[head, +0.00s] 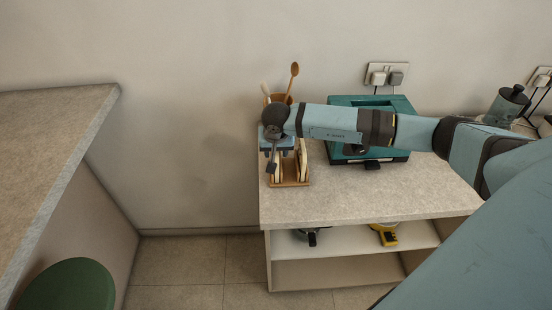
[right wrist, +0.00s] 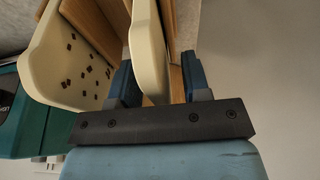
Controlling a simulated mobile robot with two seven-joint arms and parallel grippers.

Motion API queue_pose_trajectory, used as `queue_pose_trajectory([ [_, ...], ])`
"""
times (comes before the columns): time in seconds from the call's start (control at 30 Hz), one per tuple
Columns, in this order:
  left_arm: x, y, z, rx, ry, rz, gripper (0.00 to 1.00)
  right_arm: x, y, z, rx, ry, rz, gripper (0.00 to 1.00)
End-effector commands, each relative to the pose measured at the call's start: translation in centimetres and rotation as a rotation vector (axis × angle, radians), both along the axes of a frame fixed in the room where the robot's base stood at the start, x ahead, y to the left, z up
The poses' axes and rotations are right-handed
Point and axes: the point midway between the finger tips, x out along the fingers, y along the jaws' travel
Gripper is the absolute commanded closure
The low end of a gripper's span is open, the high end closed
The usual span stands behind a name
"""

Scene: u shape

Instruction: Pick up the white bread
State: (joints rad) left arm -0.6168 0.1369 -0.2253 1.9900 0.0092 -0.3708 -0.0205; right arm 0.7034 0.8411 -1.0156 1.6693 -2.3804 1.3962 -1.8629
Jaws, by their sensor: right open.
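The white bread (right wrist: 148,50) is a plain pale slice standing on edge in a wooden rack (head: 290,184). In the right wrist view it stands between the two blue fingers of my right gripper (right wrist: 157,65), which is open, with a gap visible on the right side. In the head view my right gripper (head: 277,150) is over the left part of the rack and hides much of the slice there. A second slice with dark specks (right wrist: 66,70) stands outside the fingers, on the left in the wrist view. My left gripper is not in view.
A teal toaster (head: 345,103) stands right of the rack, close to my right arm. A pot with wooden spoons (head: 294,70) stands behind the rack. The counter's front (head: 370,195) is clear. Another counter (head: 50,130) and a green round seat (head: 68,285) are at left.

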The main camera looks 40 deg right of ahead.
Motion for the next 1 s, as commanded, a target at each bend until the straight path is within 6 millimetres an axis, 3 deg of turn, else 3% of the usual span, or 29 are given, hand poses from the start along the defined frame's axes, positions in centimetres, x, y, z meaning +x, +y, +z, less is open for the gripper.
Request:
queue_pose_trajectory([
  [0.9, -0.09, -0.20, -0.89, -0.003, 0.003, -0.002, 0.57, -0.01, 0.00, -0.46, 0.000, 0.000, 0.000, 0.56],
  [1.0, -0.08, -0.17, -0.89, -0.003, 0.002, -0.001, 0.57, -0.01, 0.01, -0.46, 0.000, 0.000, 0.000, 0.77],
])
